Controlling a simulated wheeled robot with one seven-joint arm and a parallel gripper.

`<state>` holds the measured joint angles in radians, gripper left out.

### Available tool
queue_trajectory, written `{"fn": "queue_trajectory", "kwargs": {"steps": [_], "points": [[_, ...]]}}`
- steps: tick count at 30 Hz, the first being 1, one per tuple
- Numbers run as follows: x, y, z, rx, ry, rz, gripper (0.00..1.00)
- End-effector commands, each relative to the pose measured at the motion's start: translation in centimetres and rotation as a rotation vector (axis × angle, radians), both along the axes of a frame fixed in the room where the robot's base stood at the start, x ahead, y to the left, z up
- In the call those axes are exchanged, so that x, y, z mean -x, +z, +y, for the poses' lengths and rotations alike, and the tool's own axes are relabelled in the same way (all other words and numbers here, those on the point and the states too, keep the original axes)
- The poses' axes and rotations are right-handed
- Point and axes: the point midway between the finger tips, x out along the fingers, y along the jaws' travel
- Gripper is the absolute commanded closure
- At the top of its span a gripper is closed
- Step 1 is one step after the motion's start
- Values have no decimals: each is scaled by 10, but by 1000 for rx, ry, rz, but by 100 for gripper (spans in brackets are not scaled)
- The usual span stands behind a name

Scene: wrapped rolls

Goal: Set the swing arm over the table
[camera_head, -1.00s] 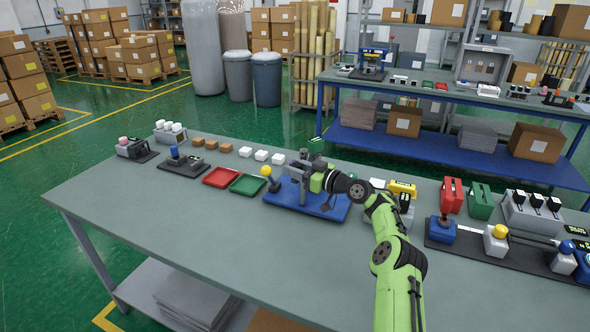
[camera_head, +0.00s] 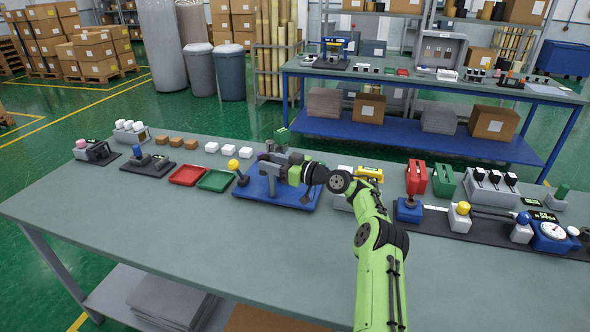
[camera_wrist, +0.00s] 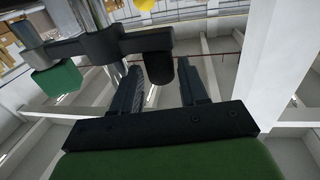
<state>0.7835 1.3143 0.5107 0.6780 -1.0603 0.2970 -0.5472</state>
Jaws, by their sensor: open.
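The swing-arm device stands on a blue base (camera_head: 252,187) on the near table, with a grey upright post and a yellow-knobbed lever (camera_head: 233,165) at its left end. In the wrist view a dark swing arm (camera_wrist: 95,46) runs across from a grey post. Its rounded black end (camera_wrist: 159,68) hangs between my fingers. A green block (camera_wrist: 56,79) is at its other end. My gripper (camera_head: 285,169) is at the device, beside the post; it also shows in the wrist view (camera_wrist: 160,85), open, with fingers either side of the black end. Contact cannot be told. My gripper partly hides the device.
Red (camera_head: 188,175) and green (camera_head: 216,181) trays lie left of the base. A yellow-topped device (camera_head: 369,174), red (camera_head: 416,178) and green (camera_head: 444,181) holders and a switch box (camera_head: 490,188) stand to the right. The table's front (camera_head: 230,250) is clear.

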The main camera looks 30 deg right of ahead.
Motion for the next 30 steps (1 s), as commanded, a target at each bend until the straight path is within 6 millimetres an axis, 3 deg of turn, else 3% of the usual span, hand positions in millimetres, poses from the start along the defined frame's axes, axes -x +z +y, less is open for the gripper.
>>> {"fn": "queue_trajectory", "kwargs": {"steps": [6, 13, 18, 30], "points": [[53, 0, -38, -1, -4, 2, 57], [96, 1, -66, 0, -1, -2, 57], [106, 0, -72, 0, 2, -2, 57], [106, 0, -72, 0, 2, -2, 57]]}}
